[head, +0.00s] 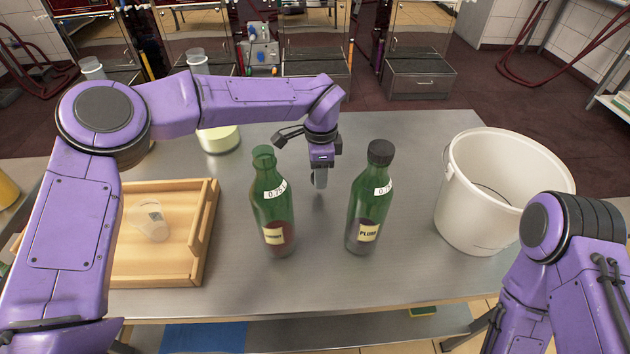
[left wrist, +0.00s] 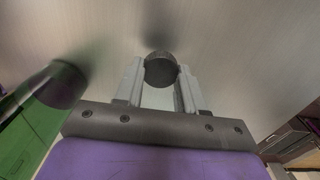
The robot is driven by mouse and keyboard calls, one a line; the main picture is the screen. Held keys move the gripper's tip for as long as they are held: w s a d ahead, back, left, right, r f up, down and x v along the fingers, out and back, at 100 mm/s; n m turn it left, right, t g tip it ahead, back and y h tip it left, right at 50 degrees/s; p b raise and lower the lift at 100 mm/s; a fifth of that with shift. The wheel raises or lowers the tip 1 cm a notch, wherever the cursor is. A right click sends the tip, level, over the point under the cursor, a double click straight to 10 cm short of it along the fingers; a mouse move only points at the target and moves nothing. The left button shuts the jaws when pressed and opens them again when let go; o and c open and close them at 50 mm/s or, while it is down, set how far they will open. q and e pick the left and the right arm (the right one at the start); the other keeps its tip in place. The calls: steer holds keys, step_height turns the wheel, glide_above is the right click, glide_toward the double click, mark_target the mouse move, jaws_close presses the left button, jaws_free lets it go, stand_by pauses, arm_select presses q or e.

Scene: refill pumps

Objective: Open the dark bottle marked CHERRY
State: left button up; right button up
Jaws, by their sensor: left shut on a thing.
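The green bottle (head: 272,205) whose label appears to read CHERRY stands upright on the table, left of centre. Its mouth has no dark cap on it. My left gripper (head: 320,179) hangs between this bottle and a second green bottle, apart from both and pointing down. In the left wrist view its two grey fingers are shut on a small round dark cap (left wrist: 160,70). The cap is hard to make out in the head view. My right arm shows at the right edge, but its gripper is out of view.
The second bottle (head: 368,200), marked PLUM, stands right of my left gripper with its dark cap on. A wooden tray (head: 200,235) holding a clear cup (head: 150,222) is at left. A white bucket (head: 480,200) stands at right. The table front between them is clear.

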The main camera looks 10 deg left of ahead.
mark_target(319, 192)
arm_select(q)
step_height(319, 192, down, 4)
steer(key=shift+r+p, duration=0.1)
steer(key=shift+p, duration=0.25)
steer(key=shift+f+b, duration=0.3)
steer(key=shift+b, duration=0.05)
steer(key=o, duration=1.2)
steer(key=shift+r, duration=0.1)
steer(key=shift+c, duration=0.2)
